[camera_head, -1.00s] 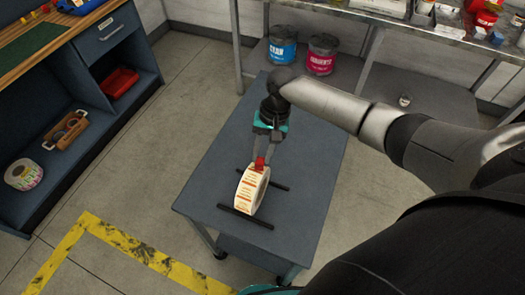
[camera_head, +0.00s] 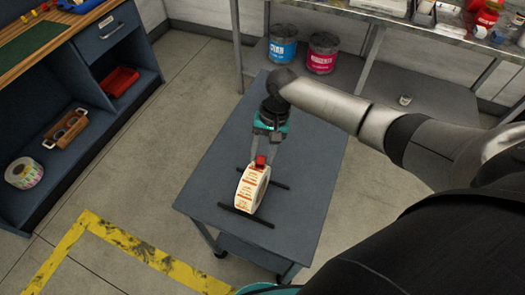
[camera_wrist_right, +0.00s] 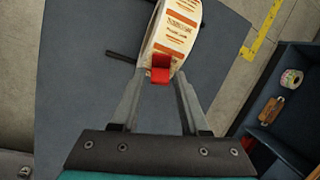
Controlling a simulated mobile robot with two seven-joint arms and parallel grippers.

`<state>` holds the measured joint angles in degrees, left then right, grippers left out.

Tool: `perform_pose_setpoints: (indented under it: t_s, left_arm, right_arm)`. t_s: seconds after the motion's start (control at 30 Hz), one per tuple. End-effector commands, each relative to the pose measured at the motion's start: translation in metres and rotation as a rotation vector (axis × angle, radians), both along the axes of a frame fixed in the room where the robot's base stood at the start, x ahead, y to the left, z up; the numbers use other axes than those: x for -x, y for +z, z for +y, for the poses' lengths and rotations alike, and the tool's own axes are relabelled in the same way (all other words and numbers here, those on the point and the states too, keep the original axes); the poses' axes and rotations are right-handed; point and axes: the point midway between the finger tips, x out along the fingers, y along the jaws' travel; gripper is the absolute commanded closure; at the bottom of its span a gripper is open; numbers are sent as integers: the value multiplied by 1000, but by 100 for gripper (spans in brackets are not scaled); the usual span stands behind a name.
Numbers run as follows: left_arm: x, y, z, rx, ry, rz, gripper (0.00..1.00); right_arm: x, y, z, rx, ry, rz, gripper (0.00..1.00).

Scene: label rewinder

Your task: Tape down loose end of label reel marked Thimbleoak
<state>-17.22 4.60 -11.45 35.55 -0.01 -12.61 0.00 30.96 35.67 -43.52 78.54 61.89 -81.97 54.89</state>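A white label reel (camera_head: 250,191) with orange print stands on edge on the grey table, between two dark bars. It also shows in the right wrist view (camera_wrist_right: 172,30); its printed name is too small to read surely. A small red piece (camera_head: 261,161), which looks like tape, lies on the reel's upper rim; the right wrist view shows it (camera_wrist_right: 160,69) between my fingertips. My right gripper (camera_head: 266,157) is just above and behind the reel, its fingers spread on either side of the red piece. I cannot tell whether they touch it. My left gripper is out of view.
The grey table (camera_head: 310,165) is otherwise clear. Dark bars (camera_head: 246,217) flank the reel. Behind, a shelf holds a blue can (camera_head: 283,45) and a pink can (camera_head: 322,53). At left, a blue cabinet holds another label roll (camera_head: 24,173), a wooden holder (camera_head: 66,130) and a red tray (camera_head: 121,81).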

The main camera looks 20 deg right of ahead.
Motion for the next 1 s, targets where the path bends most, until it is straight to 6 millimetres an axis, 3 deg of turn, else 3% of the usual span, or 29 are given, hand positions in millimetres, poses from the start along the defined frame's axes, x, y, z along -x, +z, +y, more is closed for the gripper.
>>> perform_pose_setpoints:
  t_s: [0.13,0.4,0.53,1.0]
  left_arm:
    - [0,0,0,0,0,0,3]
    - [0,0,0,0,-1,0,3]
    - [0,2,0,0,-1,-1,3]
    - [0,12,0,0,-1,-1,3]
  right_arm:
    - [-1,1,-1,0,-1,-2,37]
    - [-2,3,-1,0,-2,-4,37]
    - [-3,13,-4,1,-2,-5,37]
    - [-12,113,-31,0,-2,-7,37]
